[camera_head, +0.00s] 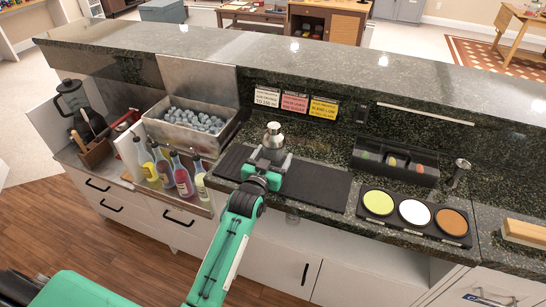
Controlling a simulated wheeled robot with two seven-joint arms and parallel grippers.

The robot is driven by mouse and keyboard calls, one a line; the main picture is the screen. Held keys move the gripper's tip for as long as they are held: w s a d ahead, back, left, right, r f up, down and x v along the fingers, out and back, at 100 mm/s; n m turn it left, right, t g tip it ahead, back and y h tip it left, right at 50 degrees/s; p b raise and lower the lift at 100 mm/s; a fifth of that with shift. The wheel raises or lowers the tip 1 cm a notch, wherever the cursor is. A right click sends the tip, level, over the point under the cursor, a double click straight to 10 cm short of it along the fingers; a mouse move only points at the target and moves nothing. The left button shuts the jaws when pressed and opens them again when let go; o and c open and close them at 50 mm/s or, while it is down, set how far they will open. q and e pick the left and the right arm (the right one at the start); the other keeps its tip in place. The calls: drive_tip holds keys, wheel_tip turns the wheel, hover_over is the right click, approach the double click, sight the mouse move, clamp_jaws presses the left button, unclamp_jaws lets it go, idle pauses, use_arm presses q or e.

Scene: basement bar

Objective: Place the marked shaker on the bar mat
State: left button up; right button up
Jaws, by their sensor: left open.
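A silver metal shaker (273,134) stands upright at the black bar mat (318,184), left of the mat's middle. Its cap and shoulder show; its lower body and base are hidden behind my gripper, so I cannot tell exactly where its base rests. No mark on the shaker can be made out. My left gripper (270,156) is at the shaker's near side, low over the mat, with its jaws open around or just beside the lower body. My right gripper is not in view.
An ice bin (192,128) and several bottles (182,178) are to the left. A garnish tray (395,162), a jigger (458,172) and a tray of three coloured discs (414,213) are to the right. A raised granite ledge (330,65) runs behind. The mat's right half is clear.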

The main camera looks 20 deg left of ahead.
use_arm(q)
drive_tip(key=s+b, duration=0.1)
drive_tip(key=s, duration=1)
drive_tip(key=shift+s+a+b, duration=0.15)
drive_tip(key=shift+s+b, duration=0.15)
drive_tip(key=shift+s, duration=0.1)
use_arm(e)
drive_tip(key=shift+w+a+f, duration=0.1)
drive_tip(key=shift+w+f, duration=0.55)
use_arm(q)
drive_tip(key=shift+f, duration=0.1)
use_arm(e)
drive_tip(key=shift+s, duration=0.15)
